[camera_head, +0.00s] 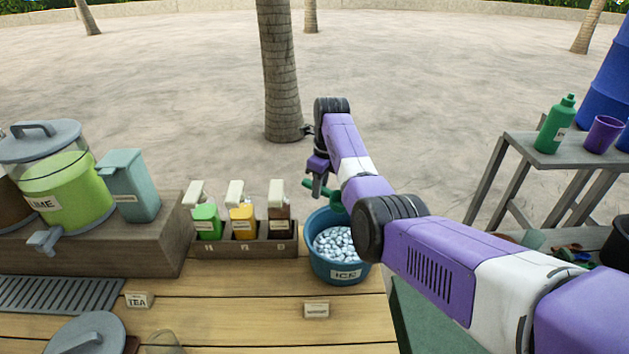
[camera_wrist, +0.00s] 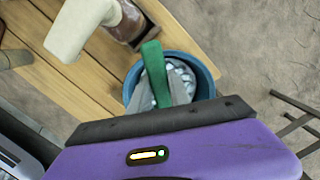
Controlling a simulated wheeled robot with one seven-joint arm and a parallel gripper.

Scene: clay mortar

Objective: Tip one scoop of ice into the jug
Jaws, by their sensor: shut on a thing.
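My gripper (camera_head: 318,188) is above the left rim of the blue ice bucket (camera_head: 338,272), shut on the green scoop (camera_head: 336,203). The scoop's handle also shows in the wrist view (camera_wrist: 155,75), crossing over the bucket (camera_wrist: 206,78). White-grey ice (camera_head: 336,243) fills much of the bucket. I cannot tell whether the scoop holds ice. A tall blue-grey lidded vessel (camera_head: 133,187) stands on the raised wooden block at left and looks like a jug. A clear glass vessel (camera_head: 164,343) is cut off at the bottom edge. I cannot tell which is the jug.
Several pump-topped bottles (camera_head: 242,222) stand in a rack left of the bucket. A green drink dispenser (camera_head: 70,195) is at far left, above a drip grate (camera_head: 60,294). Small signs (camera_head: 316,310) stand on the counter. The planks between them are mostly clear.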

